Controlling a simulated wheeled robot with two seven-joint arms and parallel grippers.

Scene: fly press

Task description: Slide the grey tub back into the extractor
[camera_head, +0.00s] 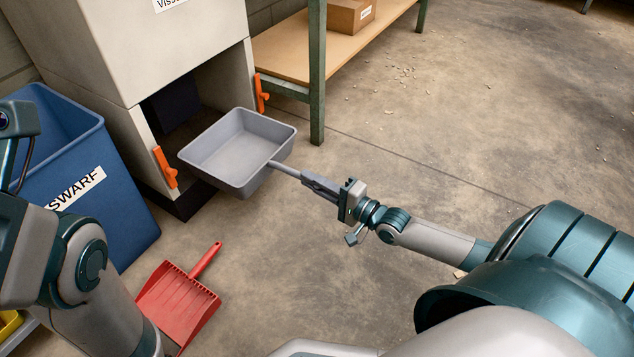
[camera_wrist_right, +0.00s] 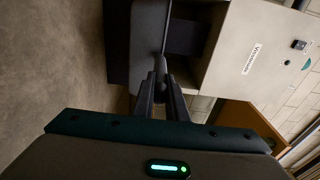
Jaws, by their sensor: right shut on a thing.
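The grey tub (camera_head: 237,165) is empty and roughly level in front of the extractor's (camera_head: 175,50) low dark opening (camera_head: 192,97). Its far side overlaps the opening in the picture; I cannot tell whether it is inside. My right gripper (camera_head: 307,179) is shut on the tub's handle (camera_head: 284,168), at the tub's near right side. The right wrist view shows the gripper (camera_wrist_right: 160,84) on the handle, with the tub (camera_wrist_right: 150,35) beyond and seen nearly edge-on. My left arm shows at the left, but its gripper is not visible.
Orange latches (camera_head: 165,167) (camera_head: 261,93) flank the opening. A blue SWARF bin (camera_head: 105,165) stands left of the extractor. A red dustpan (camera_head: 178,302) lies on the floor in front. A bench (camera_head: 317,75) with a cardboard box (camera_head: 350,15) stands right. Floor at right is mostly clear.

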